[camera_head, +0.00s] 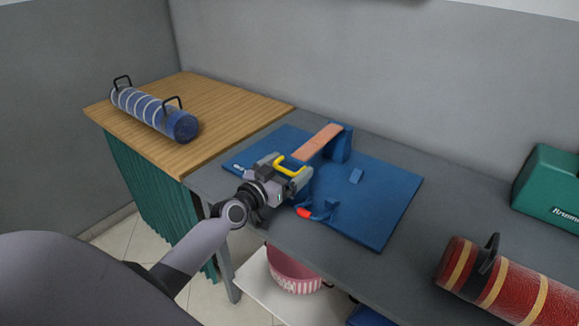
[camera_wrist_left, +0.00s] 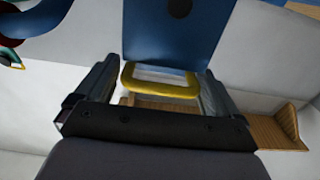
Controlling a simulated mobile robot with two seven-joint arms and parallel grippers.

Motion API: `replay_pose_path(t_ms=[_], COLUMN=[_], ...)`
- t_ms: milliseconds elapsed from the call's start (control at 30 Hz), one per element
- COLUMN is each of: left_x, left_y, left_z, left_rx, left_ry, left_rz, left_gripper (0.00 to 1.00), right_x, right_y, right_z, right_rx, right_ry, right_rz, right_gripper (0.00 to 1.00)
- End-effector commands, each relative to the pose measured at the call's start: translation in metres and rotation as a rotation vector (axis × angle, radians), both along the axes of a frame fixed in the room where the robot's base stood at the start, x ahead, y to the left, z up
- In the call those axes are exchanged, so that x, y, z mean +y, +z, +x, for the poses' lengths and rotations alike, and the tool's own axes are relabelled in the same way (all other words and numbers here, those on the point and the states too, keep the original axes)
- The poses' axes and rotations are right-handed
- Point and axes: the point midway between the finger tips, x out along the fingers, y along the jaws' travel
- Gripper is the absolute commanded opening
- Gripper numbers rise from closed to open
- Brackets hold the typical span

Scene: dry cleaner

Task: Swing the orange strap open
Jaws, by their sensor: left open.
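The orange strap (camera_head: 317,142) slopes down from the top of an upright blue block (camera_head: 341,146) on a blue board (camera_head: 375,220). Its lower end runs toward my left gripper (camera_head: 284,172), which hides what lies just beneath it. A yellow loop handle (camera_head: 291,167) shows at the gripper. In the left wrist view the yellow loop (camera_wrist_left: 160,90) lies between the two fingers of my left gripper (camera_wrist_left: 160,77), with gaps at the sides. The left gripper is open. I cannot tell whether the loop is joined to the strap. My right gripper is not in view.
A striped blue roll (camera_head: 150,112) lies on the wooden table (camera_head: 230,105). A red roll (camera_head: 500,285) and green box (camera_head: 548,185) stand right. A pink basket (camera_head: 292,272) sits below.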

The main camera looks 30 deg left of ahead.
Motion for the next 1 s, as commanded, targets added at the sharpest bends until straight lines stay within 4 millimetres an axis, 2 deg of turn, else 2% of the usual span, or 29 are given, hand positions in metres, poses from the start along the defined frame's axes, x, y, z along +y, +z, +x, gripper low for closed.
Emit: replay_pose_path(t_ms=[133, 433, 467, 633, 667, 1000], left_x=[-0.001, -0.001, -0.001, -0.001, -0.002, -0.001], left_y=[0.000, 0.000, 0.000, 0.000, 0.000, 0.008], left_z=[0.008, 0.009, 0.009, 0.009, 0.009, 0.019], left_rx=[0.000, 0.001, 0.001, 0.001, 0.001, -0.002], left_ry=[-0.001, 0.000, 0.000, -0.001, -0.001, -0.003], left_rz=[0.000, 0.000, 0.000, 0.000, 0.000, -0.002], left_gripper=[0.96, 0.96, 0.89, 0.34, 0.32, 0.32], right_x=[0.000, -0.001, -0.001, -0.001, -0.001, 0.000], right_y=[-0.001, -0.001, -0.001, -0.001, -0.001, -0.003], right_z=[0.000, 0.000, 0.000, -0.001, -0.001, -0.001], right_rx=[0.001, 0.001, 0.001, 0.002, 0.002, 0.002], right_ry=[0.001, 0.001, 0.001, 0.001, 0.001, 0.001], right_rz=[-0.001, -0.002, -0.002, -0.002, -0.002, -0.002], right_gripper=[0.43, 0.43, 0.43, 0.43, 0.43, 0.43])
